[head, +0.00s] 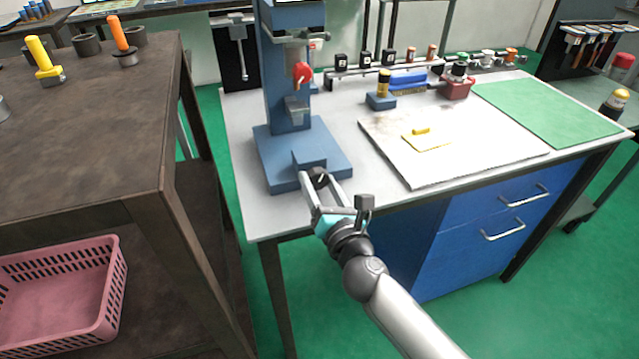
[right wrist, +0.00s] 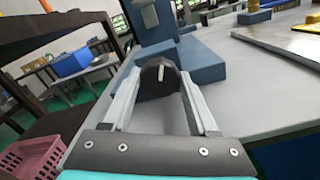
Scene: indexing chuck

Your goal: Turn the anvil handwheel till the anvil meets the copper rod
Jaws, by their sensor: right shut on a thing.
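The blue bench machine (head: 287,150) stands at the bench's left end, with a grey-blue block (head: 296,110) on its column below a red part (head: 302,73). A dark round handwheel (right wrist: 159,78) with a white mark sits at the front of its low blue block; it also shows in the head view (head: 321,178). My right gripper (head: 320,182) is shut on the handwheel, one finger on each side, as the right wrist view (right wrist: 160,92) shows. My left gripper is not in view.
A pale board (head: 400,160) with a yellow piece (head: 428,138) lies right of the machine. A green mat (head: 550,110) lies farther right. Small holders line the bench's back.

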